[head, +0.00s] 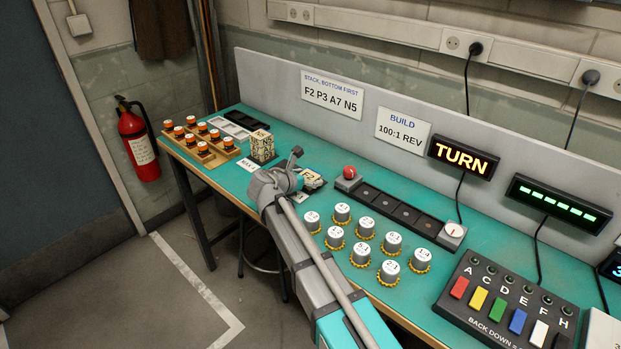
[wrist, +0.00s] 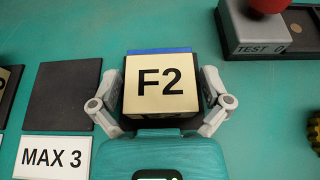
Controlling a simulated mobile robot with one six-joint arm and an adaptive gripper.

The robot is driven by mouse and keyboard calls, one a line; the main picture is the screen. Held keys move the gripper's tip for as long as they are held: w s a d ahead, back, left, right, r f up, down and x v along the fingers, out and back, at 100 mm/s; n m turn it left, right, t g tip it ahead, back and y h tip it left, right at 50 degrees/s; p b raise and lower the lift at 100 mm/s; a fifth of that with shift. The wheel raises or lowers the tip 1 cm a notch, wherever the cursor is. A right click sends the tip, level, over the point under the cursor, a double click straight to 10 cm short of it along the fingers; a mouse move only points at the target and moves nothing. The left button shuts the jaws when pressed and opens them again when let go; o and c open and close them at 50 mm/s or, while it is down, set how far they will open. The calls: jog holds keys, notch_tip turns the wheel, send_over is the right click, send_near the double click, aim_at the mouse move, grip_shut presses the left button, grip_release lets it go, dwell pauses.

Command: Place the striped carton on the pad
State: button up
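A cream carton marked F2 (wrist: 160,85) sits between the two fingers of my gripper (wrist: 161,80), with a blue strip along its far edge. Narrow dark gaps show between the carton and the fingers, so my gripper looks open around it. In the head view my gripper (head: 296,181) is low over the bench beside the F2 carton (head: 311,178). A dark square pad (wrist: 63,95) lies bare to the left, behind a MAX 3 label (wrist: 55,157). A cream and black patterned stack (head: 262,145) stands left of my gripper. I cannot tell which carton is striped.
A red button box (head: 348,178) is close on the right of my gripper. Several white-topped knobs (head: 391,243) stand in front of a dark strip tray (head: 400,212). A wooden rack (head: 205,150) of orange jars is at the far left. A sign (head: 331,96) reads F2 P3 A7 N5.

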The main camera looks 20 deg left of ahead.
jog(key=shift+r, duration=0.1)
dwell(0.3)
jog(key=shift+r, duration=0.15)
jog(key=p+v, duration=0.5)
jog(key=v, duration=0.7)
jog(key=shift+d, duration=0.15)
dwell(0.4)
